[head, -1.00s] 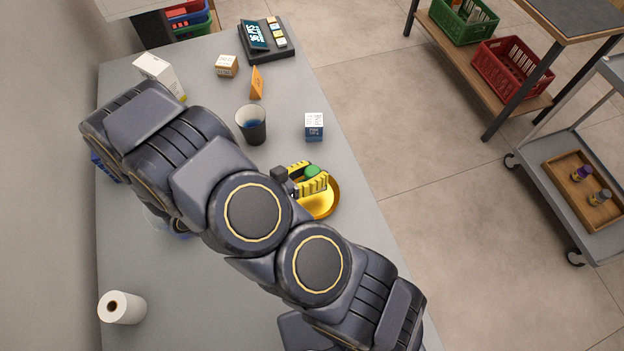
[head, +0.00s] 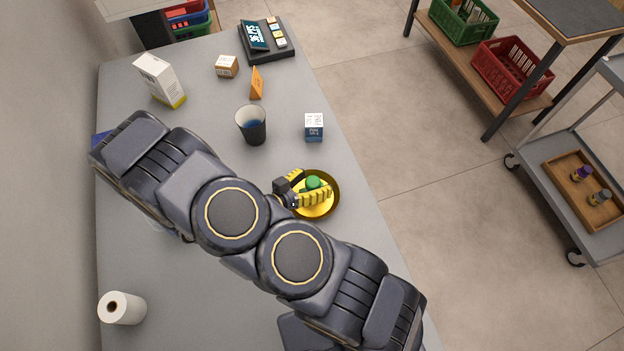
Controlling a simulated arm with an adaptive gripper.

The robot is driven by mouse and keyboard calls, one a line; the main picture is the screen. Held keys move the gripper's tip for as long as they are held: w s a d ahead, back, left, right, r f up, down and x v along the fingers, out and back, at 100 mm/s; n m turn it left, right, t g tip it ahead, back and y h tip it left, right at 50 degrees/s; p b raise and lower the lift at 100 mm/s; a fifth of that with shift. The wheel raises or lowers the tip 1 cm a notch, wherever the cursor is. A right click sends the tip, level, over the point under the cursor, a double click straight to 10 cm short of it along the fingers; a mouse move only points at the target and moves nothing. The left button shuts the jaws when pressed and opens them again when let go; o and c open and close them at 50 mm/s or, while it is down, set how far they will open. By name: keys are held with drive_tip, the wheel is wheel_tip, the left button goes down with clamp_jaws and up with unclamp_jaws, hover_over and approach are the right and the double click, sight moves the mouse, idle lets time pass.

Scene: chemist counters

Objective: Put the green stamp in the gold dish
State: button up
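The gold dish (head: 333,206) lies on the grey counter, right of my arm in the head view. The green stamp (head: 313,183) stands within the dish's outline, its rounded green top showing; its lower part is partly hidden. My gripper (head: 308,187), with black and yellow striped fingers, reaches over the dish from the left. Its fingers are spread, one at the upper left of the stamp and one just below it in the picture. The fingers look apart from the stamp on the upper side; contact on the lower side is unclear.
A white carton (head: 158,80) is at the far left, a paper roll (head: 122,308) at the near left.

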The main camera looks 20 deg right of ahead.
drive_tip(key=shift+r, duration=0.15)
drive_tip(key=v, duration=1.2)
drive_tip(key=w+a+r+n+t+y, duration=0.1)
drive_tip(key=w+a+r+y, duration=0.3)
drive_tip(key=w+a+y, duration=0.9)
drive_tip(key=s+a+r+n+y, duration=0.1)
drive_tip(key=a+r+n+y, duration=0.15)
drive_tip(key=r, duration=0.35)
drive_tip(key=s+a+r+n+y, duration=0.1)
drive_tip(key=s+r+n+y, duration=0.1)
drive_tip(key=r+y, duration=0.35)
drive_tip(key=s+d+r+n+g+h, duration=0.2)
drive_tip(key=s+d+g+h, duration=0.2)
drive_tip(key=s+d, duration=0.7)
drive_tip(key=s+d+r+n+g+h, duration=0.2)
drive_tip(key=s+d+r+g+h, duration=0.1)
drive_tip(key=s+d, duration=0.9)
drive_tip(key=d+g+h, duration=0.1)
drive_tip(key=d, duration=0.1)
drive_tip(key=shift+s+d+r, duration=0.15)
drive_tip(key=shift+d+r, duration=0.1)
drive_tip(key=shift+d, duration=0.05)
